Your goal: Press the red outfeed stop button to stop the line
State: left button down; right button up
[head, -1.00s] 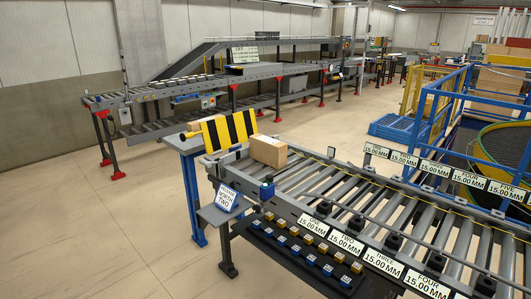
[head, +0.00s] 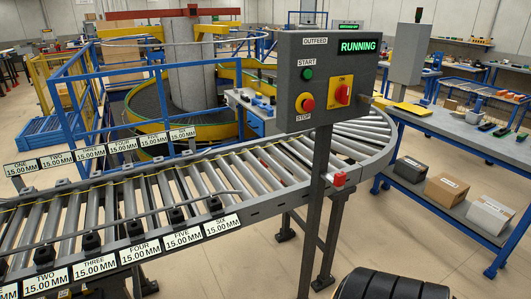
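The grey outfeed control box (head: 323,78) stands on a post in front of the curved end of the roller conveyor. Its red stop button (head: 305,103) is at the lower left, above the STOP label (head: 303,117). A green start button (head: 307,74) sits above it. The green display (head: 358,47) reads RUNNING. Neither of my grippers is in view. A black ribbed part, probably mine, shows at the bottom edge, well below the box.
The roller conveyor (head: 150,190) runs across the left and middle, with several 15.00 MM labels. A workbench (head: 450,130) with boxes on its lower shelf stands at the right. Blue railings (head: 95,110) guard the spiral at the back left. Floor is clear between post and workbench.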

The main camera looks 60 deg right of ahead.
aim_at(309, 105)
jog(key=z, duration=2.2)
